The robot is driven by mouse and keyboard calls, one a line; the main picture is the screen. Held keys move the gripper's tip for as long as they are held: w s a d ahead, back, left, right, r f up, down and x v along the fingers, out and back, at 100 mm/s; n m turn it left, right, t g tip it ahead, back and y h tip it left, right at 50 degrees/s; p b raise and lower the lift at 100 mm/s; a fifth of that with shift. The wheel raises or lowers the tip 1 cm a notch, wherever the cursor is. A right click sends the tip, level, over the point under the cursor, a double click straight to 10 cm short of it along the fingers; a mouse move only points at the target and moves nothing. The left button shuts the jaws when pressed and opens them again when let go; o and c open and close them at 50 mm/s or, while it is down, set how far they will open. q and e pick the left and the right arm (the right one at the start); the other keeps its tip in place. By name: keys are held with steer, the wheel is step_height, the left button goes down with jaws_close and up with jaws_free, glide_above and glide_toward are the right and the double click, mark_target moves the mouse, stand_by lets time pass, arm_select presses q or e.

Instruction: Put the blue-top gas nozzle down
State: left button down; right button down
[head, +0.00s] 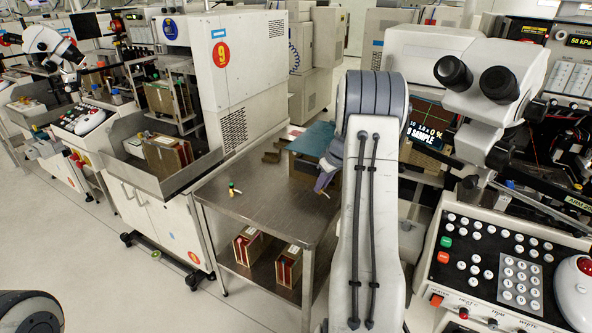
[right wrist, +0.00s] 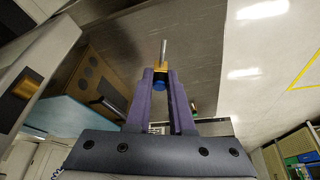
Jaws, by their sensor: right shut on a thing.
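The blue-top gas nozzle (right wrist: 159,85) is between the purple fingers of my right gripper (right wrist: 160,77) in the right wrist view. Its blue part sits between the fingers, and a brass-coloured part and thin silver tube point away beyond the fingertips. In the head view my right gripper (head: 325,182) is over the right part of the steel table (head: 265,198), beside a brown block with a teal top (head: 312,139). The nozzle is hard to make out there, and I cannot tell whether it touches the table. My left gripper is not in view.
A small green-and-yellow-topped piece (head: 231,188) is on the table's left part. Boxes (head: 288,266) stand on the lower shelf. A microscope station (head: 505,250) is at the right. The table's front middle is clear.

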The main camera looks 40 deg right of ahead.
steer(key=w+a+f, duration=0.1)
steer(key=w+f, duration=0.1)
steer(key=w, duration=0.1)
steer(key=w+a+f+p, duration=0.1)
steer(key=w+a+f, duration=0.2)
steer(key=w+f, duration=0.2)
steer(key=shift+w+a+p, duration=0.35)
steer(key=shift+p, duration=0.05)
steer(key=shift+f, duration=1.95)
steer(key=shift+f, duration=0.25)
steer(key=c, duration=0.8)
jaws_free()
steer(key=shift+r, duration=0.1)
